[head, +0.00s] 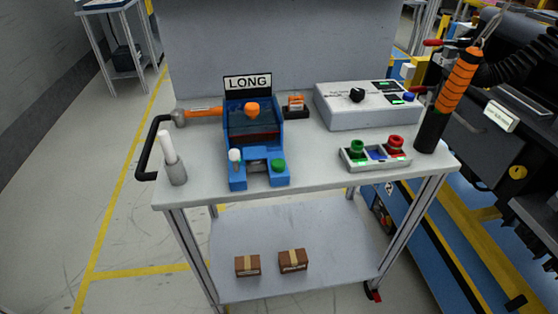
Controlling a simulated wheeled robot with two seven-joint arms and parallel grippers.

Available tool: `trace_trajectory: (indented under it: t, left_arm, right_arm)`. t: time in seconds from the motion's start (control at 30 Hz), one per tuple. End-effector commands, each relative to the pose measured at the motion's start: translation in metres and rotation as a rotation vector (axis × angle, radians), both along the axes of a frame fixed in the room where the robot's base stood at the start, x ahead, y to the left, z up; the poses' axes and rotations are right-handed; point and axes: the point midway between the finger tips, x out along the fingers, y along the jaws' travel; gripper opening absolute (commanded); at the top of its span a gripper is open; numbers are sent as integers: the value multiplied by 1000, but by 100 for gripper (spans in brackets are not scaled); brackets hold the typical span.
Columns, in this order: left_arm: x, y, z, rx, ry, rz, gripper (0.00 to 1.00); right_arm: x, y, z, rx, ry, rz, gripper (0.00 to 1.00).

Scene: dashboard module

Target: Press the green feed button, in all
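A blue device (236,125) stands on the cart's grey top, with a sign reading "LONG" (248,83) above it. A green round button (277,165) sits on its right front foot. Another green button (357,147) sits at the left end of a small pale control box (376,164), with a red button (395,144) at the right end. I see no label that tells which green one is the feed button. Neither of my grippers is in view, and nothing touches either green button.
A grey box with a black knob (357,95) stands at the back right. A hammer (200,112) lies at the back left. A white-topped cylinder (172,160) stands front left, and an orange-and-black upright handle (452,95) front right. Two brown boxes (292,261) lie on the lower shelf.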

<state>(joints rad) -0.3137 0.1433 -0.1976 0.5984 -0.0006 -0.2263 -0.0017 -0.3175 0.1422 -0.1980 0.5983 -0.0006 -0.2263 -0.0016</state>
Motion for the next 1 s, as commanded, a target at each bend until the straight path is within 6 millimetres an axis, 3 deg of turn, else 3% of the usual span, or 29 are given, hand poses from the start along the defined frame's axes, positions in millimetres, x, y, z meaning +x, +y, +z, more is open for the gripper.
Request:
trace_trajectory:
  t: [0.03,0.23,1.0]
  left_arm:
    - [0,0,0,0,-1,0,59]
    - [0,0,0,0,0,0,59]
    - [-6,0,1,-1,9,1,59]
  right_arm:
    - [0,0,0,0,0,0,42]
    - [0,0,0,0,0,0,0]
    - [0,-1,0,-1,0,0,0]
